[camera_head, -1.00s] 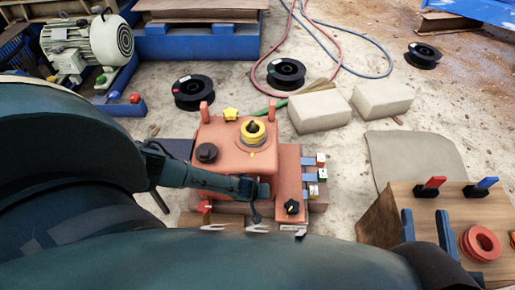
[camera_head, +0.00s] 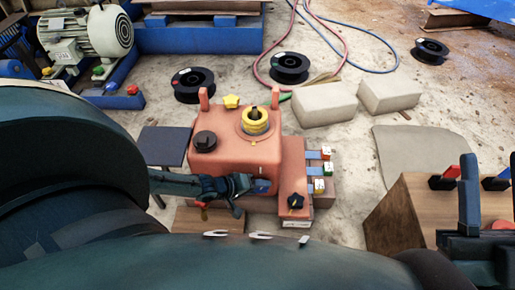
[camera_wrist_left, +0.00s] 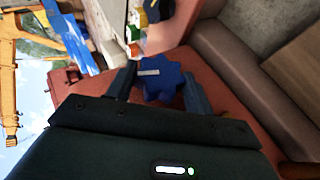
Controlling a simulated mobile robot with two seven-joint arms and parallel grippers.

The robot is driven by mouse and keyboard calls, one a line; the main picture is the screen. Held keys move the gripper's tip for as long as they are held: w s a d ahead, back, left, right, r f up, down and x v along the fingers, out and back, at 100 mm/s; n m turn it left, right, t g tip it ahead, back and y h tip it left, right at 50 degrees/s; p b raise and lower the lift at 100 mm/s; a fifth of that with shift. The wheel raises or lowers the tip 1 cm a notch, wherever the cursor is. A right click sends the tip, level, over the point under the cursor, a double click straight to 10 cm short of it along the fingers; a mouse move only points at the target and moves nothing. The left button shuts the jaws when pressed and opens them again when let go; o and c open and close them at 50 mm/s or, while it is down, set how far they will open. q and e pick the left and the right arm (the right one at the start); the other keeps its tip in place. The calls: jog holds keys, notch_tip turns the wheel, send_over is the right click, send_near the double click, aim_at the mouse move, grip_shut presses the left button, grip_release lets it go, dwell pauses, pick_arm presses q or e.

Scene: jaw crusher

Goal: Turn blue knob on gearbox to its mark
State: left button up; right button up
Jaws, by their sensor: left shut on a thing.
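The orange gearbox (camera_head: 232,158) stands in the middle of the head view. Its blue knob (camera_head: 262,186) shows at the front face, right beside my left gripper (camera_head: 240,186). In the left wrist view the blue lobed knob (camera_wrist_left: 168,84) has a white pointer line and sits between the two dark fingers of my left gripper (camera_wrist_left: 158,88), which is shut on it. I cannot make out the knob's mark. My right gripper (camera_head: 490,195) is at the right edge of the head view, its fingers apart with nothing visible held between them.
On the gearbox are a yellow filler neck (camera_head: 255,121), a black cap (camera_head: 205,141) and a black knob (camera_head: 295,201). Small coloured tags (camera_head: 325,168) stick out at its right. A wooden box (camera_head: 405,215) stands near my right gripper. Pale blocks (camera_head: 325,104) and spools (camera_head: 290,68) lie behind.

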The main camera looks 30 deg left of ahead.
pick_arm(q)
jog(key=shift+s+f+n+t+h+b, duration=0.15)
jog(key=shift+f+n+t+h+b, duration=0.2)
jog(key=shift+t+h, duration=0.85)
jog(key=shift+h, duration=0.2)
pick_arm(e)
jog(key=shift+s+d+r+n+y, duration=0.1)
jog(key=shift+s+r+n+y, duration=0.1)
jog(key=shift+r+n+y, duration=0.45)
jog(key=shift+s+r+n+y, duration=0.15)
jog(key=shift+r+n+y, duration=0.25)
jog(key=shift+n+y, duration=0.4)
pick_arm(q)
jog(key=shift+n, duration=0.25)
jog(key=o, duration=1)
jog(key=shift+r, duration=0.1)
jog(key=shift+a, duration=0.1)
